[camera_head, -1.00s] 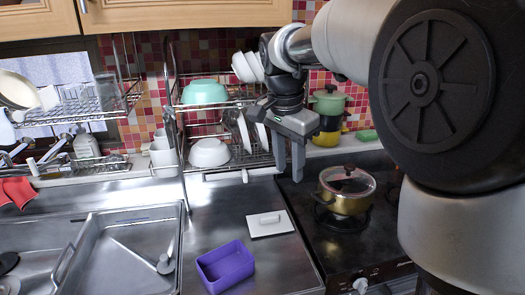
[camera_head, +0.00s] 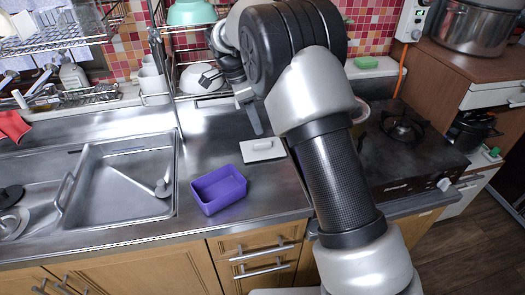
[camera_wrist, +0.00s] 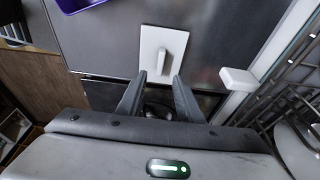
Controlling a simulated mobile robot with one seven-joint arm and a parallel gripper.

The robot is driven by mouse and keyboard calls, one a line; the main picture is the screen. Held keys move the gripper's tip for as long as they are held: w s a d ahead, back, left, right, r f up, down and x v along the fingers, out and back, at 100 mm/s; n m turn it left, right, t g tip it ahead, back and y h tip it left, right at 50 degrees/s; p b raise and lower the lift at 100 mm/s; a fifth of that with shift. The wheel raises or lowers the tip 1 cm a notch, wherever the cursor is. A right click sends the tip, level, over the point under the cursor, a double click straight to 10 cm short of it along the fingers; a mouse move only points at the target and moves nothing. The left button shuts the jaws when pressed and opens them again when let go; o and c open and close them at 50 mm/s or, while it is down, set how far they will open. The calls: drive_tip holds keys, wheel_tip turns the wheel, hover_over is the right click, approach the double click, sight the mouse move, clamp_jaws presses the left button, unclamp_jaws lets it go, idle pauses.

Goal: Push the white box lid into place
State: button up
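The white lid (camera_head: 263,150), a flat square plate with a raised bar handle, lies flat on the steel counter. It also shows in the wrist view (camera_wrist: 152,64), just beyond my fingertips. The open purple box (camera_head: 218,189) stands on the counter to the left and front of the lid, apart from it. Only its edge shows in the wrist view (camera_wrist: 80,4). My gripper (camera_wrist: 160,76) is open and empty, its two fingers spread and pointing towards the lid. In the head view my arm hides most of the gripper; a finger shows behind the lid.
The sink (camera_head: 120,180) is left of the box. A dish rack (camera_head: 200,75) with bowls stands behind. The stove (camera_head: 405,150) is to the right, partly behind my arm. A small white block (camera_wrist: 238,80) is right of the lid in the wrist view. Counter around the lid is clear.

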sight(262, 143)
drive_tip(key=x, duration=0.8)
drive_tip(key=shift+a+f+b, duration=0.1)
drive_tip(key=shift+a+b, duration=0.15)
drive_tip(key=shift+b, duration=0.15)
clamp_jaws()
